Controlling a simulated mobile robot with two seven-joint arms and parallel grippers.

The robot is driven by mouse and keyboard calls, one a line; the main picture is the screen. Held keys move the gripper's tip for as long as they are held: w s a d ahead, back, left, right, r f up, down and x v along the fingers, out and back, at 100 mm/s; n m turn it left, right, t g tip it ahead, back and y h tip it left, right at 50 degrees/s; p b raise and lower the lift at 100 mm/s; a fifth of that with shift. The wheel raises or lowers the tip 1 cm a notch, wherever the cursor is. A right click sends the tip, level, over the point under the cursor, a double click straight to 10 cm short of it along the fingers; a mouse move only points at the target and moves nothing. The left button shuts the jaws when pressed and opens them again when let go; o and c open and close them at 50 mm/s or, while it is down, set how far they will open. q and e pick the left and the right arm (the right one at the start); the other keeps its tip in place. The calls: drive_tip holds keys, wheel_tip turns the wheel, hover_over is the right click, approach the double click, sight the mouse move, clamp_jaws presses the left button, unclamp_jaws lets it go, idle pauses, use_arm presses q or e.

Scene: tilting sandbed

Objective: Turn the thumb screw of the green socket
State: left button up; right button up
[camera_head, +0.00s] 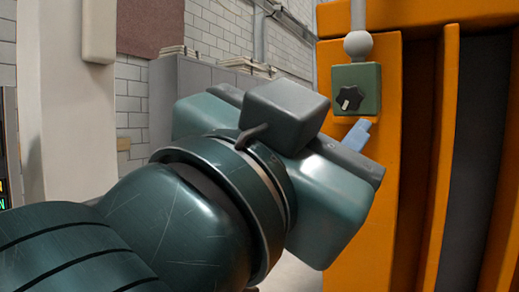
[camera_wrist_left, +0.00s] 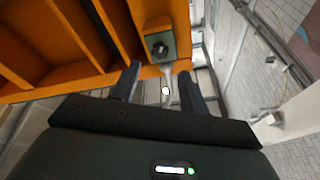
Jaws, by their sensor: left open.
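The green socket (camera_head: 370,80) is a block on the orange upright, with a black thumb screw (camera_head: 349,98) on its front. A grey ball (camera_head: 358,45) with a rod sits on top of it. My left gripper (camera_head: 358,134) is just below the socket in the head view; one pale blue finger shows there. In the left wrist view the socket (camera_wrist_left: 154,41) and thumb screw (camera_wrist_left: 160,48) lie beyond the two spread fingers of my left gripper (camera_wrist_left: 160,68). My right gripper is out of view.
The orange frame (camera_head: 393,180) with ribs and dark recesses fills the right side. Grey cabinets (camera_head: 200,75) and a white brick wall (camera_head: 225,25) stand behind. A pale column (camera_head: 60,120) stands at left.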

use_arm(q)
drive_tip(key=shift+b+v, duration=0.4)
drive_tip(key=shift+v, duration=2.5)
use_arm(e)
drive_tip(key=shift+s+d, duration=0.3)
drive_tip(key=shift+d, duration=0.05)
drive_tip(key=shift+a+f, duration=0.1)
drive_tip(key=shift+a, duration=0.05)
